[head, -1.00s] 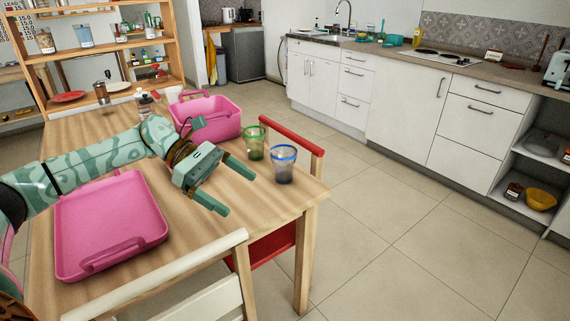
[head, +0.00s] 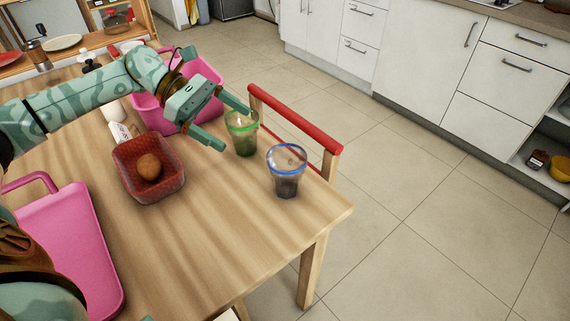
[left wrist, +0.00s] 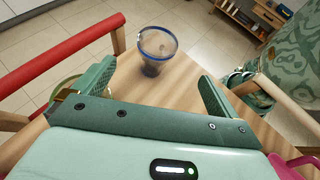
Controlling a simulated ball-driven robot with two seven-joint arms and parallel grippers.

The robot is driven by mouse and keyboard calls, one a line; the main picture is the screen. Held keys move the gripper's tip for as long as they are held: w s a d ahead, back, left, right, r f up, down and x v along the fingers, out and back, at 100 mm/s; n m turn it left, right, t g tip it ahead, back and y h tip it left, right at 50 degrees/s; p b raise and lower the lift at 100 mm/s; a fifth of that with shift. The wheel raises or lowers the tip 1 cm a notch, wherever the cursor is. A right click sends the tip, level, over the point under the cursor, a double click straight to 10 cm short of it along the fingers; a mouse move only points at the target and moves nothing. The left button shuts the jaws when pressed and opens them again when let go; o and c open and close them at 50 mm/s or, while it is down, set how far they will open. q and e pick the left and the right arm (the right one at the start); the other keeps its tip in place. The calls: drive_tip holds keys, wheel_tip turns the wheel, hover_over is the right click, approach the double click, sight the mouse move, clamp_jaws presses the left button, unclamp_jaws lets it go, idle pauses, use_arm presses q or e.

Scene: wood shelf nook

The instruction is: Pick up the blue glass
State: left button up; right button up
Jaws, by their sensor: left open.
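The blue glass (head: 286,172), clear with a blue rim and darker lower part, stands upright near the right end of the wooden table. In the left wrist view the blue glass (left wrist: 157,52) is ahead, between the lines of the two fingers and beyond their tips. My left gripper (head: 236,127) is open and empty, above and to the upper left of the blue glass, apart from it. Its fingers (left wrist: 158,75) spread wide in the left wrist view. I do not make out my right gripper.
A green glass (head: 242,140) stands beside the left fingertips, partly covered. A red basket (head: 140,185) holds a brown round thing (head: 149,167). A pink bin (head: 205,75) and pink tray (head: 75,240) are on the table (head: 230,240). A red-topped chair (head: 300,122) borders its far edge.

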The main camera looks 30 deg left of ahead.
sight(287, 157)
use_arm(q)
drive_tip(key=b+x, duration=0.1)
drive_tip(key=x, duration=0.3)
drive_tip(key=b+x, duration=0.1)
drive_tip(key=x, duration=0.4)
drive_tip(key=b+x, duration=0.1)
drive_tip(key=x, duration=0.4)
drive_tip(key=shift+w, duration=0.3)
drive_tip(key=shift+d, duration=0.1)
use_arm(e)
drive_tip(key=shift+d+f+n, duration=0.3)
drive_tip(key=shift+d+f, duration=0.6)
drive_tip(key=shift+f, duration=0.2)
use_arm(q)
drive_tip(key=c, duration=1.4)
drive_tip(key=shift+r, duration=0.1)
drive_tip(key=shift+c, duration=0.6)
use_arm(e)
drive_tip(key=shift+w, duration=0.1)
